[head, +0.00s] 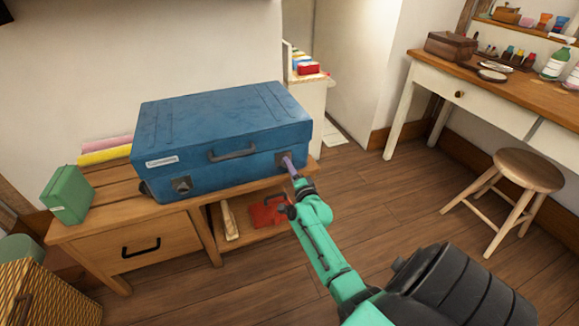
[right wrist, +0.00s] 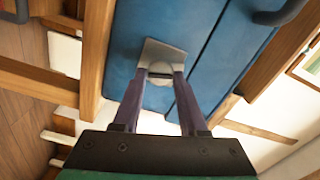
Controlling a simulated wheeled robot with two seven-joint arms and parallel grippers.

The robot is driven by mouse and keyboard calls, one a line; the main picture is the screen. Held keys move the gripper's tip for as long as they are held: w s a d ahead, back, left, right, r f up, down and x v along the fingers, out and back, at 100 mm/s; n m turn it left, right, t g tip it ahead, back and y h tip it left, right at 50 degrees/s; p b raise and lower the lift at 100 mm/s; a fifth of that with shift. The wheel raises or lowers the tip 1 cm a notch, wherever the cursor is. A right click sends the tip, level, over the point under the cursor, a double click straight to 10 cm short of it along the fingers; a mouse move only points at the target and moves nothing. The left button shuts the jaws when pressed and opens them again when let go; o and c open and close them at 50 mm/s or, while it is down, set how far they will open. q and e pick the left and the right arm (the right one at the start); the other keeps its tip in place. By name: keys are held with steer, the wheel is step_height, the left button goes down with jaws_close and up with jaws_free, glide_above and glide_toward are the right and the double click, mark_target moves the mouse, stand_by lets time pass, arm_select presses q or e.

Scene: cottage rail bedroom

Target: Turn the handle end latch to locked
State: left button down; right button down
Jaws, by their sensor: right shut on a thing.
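A blue suitcase (head: 215,125) lies closed on a low wooden bench, its black handle (head: 232,153) on the front face. One metal latch (head: 181,185) is on the front left, with no gripper near it. A second latch, at the front right, is mostly covered by my right gripper (head: 287,162). In the right wrist view this latch shows as a grey metal plate (right wrist: 163,52) with a small rounded knob (right wrist: 161,69). The purple fingers of my right gripper (right wrist: 163,76) are shut on the knob. My left gripper is not in view.
The wooden bench (head: 140,222) has a drawer and an open shelf with a red item (head: 268,211). A green box (head: 67,195) stands at its left end. A stool (head: 527,172) and a desk (head: 510,80) are on the right, with clear floor between.

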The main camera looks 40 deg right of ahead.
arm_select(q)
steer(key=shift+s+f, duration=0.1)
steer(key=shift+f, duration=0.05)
arm_select(e)
steer(key=shift+f+m, duration=0.1)
steer(key=shift+m, duration=1.4)
steer(key=shift+c, duration=2.4)
jaws_free()
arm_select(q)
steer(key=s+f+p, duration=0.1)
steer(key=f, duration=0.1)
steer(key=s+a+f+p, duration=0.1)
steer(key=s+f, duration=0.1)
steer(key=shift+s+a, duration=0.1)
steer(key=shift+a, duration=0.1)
arm_select(e)
steer(key=v, duration=1.4)
steer(key=shift+s+a, duration=0.2)
steer(key=shift+s, duration=0.1)
